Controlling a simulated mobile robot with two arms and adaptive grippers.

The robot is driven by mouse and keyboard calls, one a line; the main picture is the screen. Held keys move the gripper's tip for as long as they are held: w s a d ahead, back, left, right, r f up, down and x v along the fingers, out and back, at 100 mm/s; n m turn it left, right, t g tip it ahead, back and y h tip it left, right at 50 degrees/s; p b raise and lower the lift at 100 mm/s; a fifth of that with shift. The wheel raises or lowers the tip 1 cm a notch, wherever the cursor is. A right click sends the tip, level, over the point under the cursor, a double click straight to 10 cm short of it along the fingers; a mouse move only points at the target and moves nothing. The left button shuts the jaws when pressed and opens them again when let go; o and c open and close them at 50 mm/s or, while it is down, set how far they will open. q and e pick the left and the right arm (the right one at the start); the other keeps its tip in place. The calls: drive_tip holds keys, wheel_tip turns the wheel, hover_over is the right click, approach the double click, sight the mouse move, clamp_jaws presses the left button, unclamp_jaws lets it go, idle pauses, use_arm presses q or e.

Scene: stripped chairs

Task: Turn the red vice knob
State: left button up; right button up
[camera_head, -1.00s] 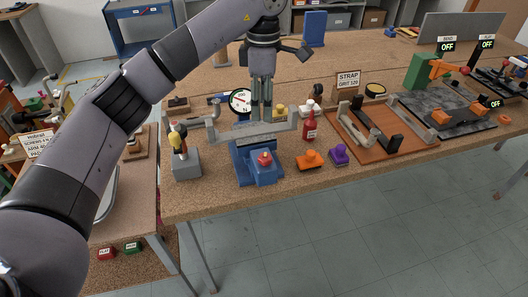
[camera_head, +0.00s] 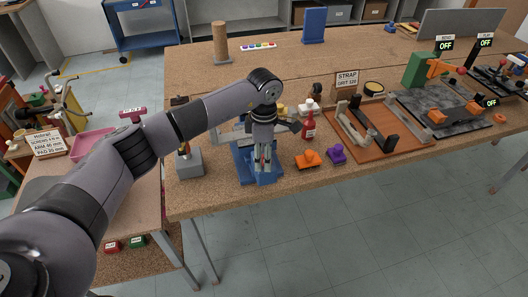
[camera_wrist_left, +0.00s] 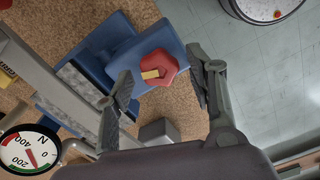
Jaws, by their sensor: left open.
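The red vice knob (camera_wrist_left: 160,67), with a yellow mark on its face, sits on the blue vice (camera_wrist_left: 128,45) in the left wrist view. The blue vice also shows near the bench's front edge in the head view (camera_head: 241,166), where my gripper mostly hides the knob. My left gripper (camera_head: 262,163) points down over the knob with its fingers open. In the left wrist view its fingertips (camera_wrist_left: 160,80) are on either side of the knob. I see no clear contact. My right gripper is not in view.
A round dial gauge (camera_wrist_left: 30,150) is at lower left in the wrist view. A red bottle (camera_head: 309,125), an orange block (camera_head: 307,159) and a purple block (camera_head: 337,153) stand right of the vice. A grey block (camera_head: 189,163) stands left of it.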

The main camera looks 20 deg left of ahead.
use_arm(q)
drive_tip(key=shift+c, duration=0.3)
drive_tip(key=c, duration=1.1)
